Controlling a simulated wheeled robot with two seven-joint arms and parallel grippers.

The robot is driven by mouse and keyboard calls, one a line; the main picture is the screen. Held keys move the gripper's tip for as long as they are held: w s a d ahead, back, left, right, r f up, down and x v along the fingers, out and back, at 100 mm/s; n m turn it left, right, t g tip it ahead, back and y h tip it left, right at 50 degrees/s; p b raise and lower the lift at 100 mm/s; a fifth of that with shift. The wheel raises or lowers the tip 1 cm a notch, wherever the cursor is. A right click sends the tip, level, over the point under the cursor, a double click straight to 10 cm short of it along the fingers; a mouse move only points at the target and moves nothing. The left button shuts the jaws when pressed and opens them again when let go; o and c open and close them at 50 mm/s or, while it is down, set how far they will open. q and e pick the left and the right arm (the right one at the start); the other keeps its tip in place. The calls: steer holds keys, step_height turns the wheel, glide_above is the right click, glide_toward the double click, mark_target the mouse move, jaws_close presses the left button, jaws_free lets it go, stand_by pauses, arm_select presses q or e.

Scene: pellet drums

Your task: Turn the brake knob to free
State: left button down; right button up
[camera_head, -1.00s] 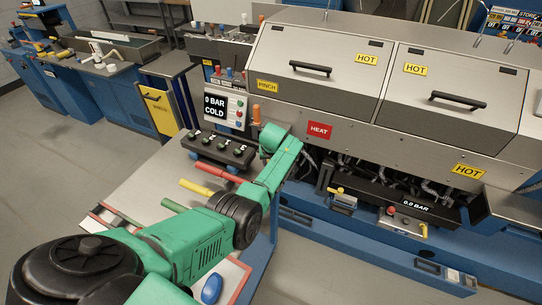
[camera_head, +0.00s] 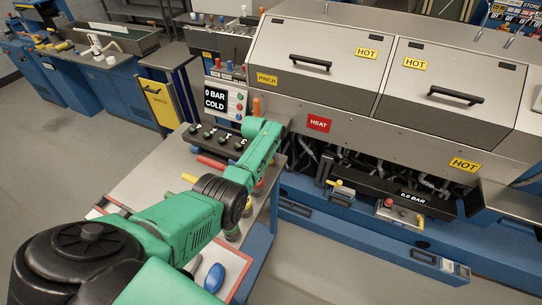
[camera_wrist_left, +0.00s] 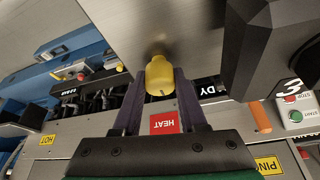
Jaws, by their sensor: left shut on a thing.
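In the left wrist view a yellow knob (camera_wrist_left: 159,76) with a small dark mark sits between the fingertips of my left gripper (camera_wrist_left: 166,88). The gripper is shut on it, with one dark finger on each side. Behind the knob is a bare grey metal surface. I cannot read any brake or free marking near it. In the head view my green left arm (camera_head: 190,222) reaches over the cart toward the machine's front. Its own wrist hides the left fingers and the held knob there. My right gripper shows in neither view.
The machine (camera_head: 350,90) with a red HEAT label (camera_head: 318,124) and yellow HOT labels stands behind the cart. A black button box (camera_head: 217,142) is close to my left wrist. Floor at the left is clear.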

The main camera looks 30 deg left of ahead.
arm_select(q)
steer(key=shift+w+r, duration=0.1)
steer(key=shift+r, duration=0.05)
stand_by(0.3)
steer(key=shift+c, duration=2.3)
jaws_free()
steer(key=shift+s+r, duration=0.3)
steer(key=shift+r, duration=0.3)
steer(key=b+v, duration=0.2)
steer(key=v, duration=1.1)
steer(key=shift+a, duration=0.2)
steer(key=shift+s, duration=0.1)
